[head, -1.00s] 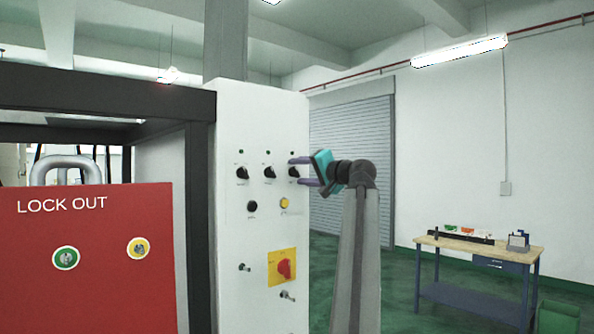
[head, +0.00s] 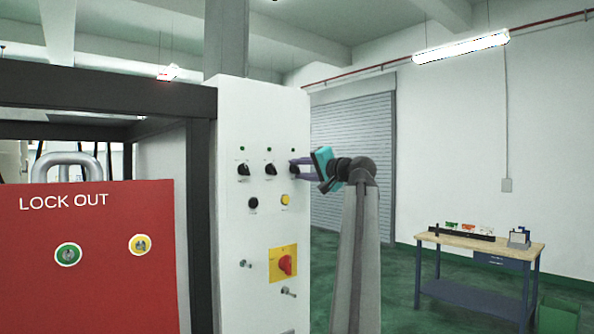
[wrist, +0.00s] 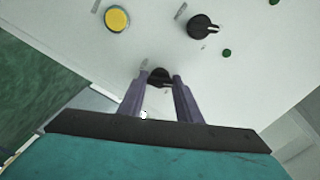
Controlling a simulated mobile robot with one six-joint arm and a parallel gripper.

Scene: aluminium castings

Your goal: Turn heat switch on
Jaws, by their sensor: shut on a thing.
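The white control panel (head: 230,215) carries a row of three black rotary knobs: a left knob (head: 243,170), a middle knob (head: 270,169) and a right knob (head: 294,170). I cannot read which label is the heat switch. My gripper (head: 303,169) reaches in from the right and is shut on the right knob. In the wrist view, the purple fingers of my gripper (wrist: 160,82) stand on either side of this black knob (wrist: 159,75), which they partly hide. The middle knob (wrist: 202,27) is free, its white mark visible.
A red lock-out box (head: 95,290) stands left. A workbench (head: 455,243) is far right, with open floor between.

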